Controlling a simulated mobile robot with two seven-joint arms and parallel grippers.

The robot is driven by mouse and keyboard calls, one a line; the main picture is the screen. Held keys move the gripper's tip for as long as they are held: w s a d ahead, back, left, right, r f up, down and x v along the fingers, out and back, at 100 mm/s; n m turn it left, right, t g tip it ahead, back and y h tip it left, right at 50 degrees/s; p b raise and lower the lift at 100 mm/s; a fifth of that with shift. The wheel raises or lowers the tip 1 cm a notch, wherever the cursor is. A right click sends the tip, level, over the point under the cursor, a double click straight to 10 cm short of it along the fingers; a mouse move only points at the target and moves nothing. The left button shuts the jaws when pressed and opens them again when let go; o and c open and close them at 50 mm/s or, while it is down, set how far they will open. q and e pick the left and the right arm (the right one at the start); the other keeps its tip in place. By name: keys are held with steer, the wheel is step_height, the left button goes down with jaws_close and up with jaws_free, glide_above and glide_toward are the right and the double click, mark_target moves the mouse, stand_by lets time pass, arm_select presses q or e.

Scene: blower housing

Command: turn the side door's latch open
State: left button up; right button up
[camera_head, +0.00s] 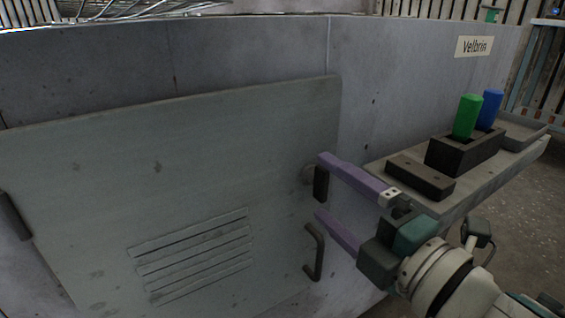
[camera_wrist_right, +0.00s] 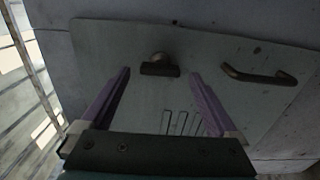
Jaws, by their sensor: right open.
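The side door (camera_head: 150,150) is a grey-green panel with louvre slots, lying flat against the housing wall. Its latch (camera_head: 321,184) is a small dark bar, upright in the head view, near the door's right edge. The latch also shows in the right wrist view (camera_wrist_right: 160,67), ahead of and between the fingers. A dark door handle (camera_head: 315,252) is below the latch. My right gripper (camera_head: 320,187) is open, its purple fingers pointing at the door with one above and one below the latch in the picture. Contact cannot be told. My left gripper is not in view.
A shelf (camera_head: 535,150) on the right wall carries a dark block (camera_head: 465,152) with green (camera_head: 467,117) and blue (camera_head: 489,108) pegs, and a low dark block (camera_head: 420,177). A dark hinge-like part (camera_head: 14,215) is at the door's left edge.

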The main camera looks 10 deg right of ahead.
steer(key=p+v, duration=0.1)
steer(key=v, duration=0.7)
steer(key=shift+s+p, duration=0.3)
steer(key=shift+p, duration=0.1)
steer(key=shift+d, duration=0.15)
